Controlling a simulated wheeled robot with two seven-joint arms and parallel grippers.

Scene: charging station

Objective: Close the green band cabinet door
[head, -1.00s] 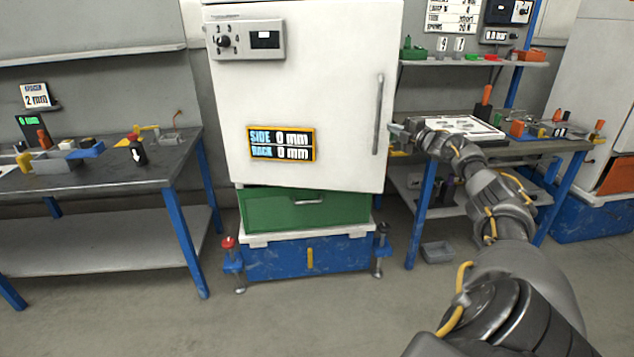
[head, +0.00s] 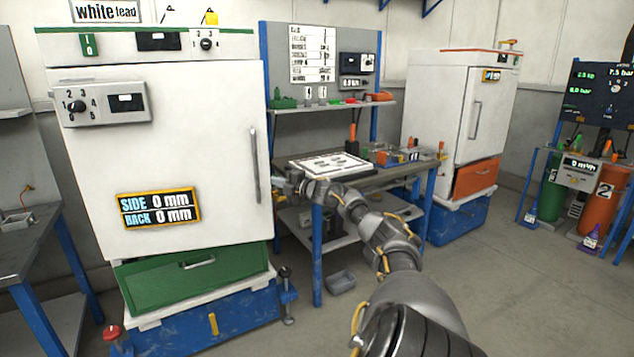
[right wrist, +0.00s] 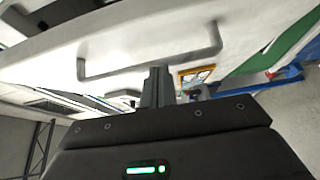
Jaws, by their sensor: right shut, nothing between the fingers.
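The green band cabinet (head: 150,266) is white with a green strip on top and a green drawer below. Its white door (head: 195,120) carries a dial panel, a SIDE/BACK display and a vertical handle (head: 255,165) near its right edge. The door's lower edge overhangs the drawer, out of line with it; I cannot tell how wide any gap is. My right gripper (head: 283,184) is shut and empty, just right of the handle. In the right wrist view, its fingers (right wrist: 158,78) point at the door beside the handle (right wrist: 150,62); contact is unclear. My left gripper is out of view.
A bench (head: 395,176) with a white board and parts stands behind my right arm. A grey bin (head: 341,281) lies on the floor. An orange-drawer cabinet (head: 458,110) stands farther right. A bench edge (head: 30,245) is at left.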

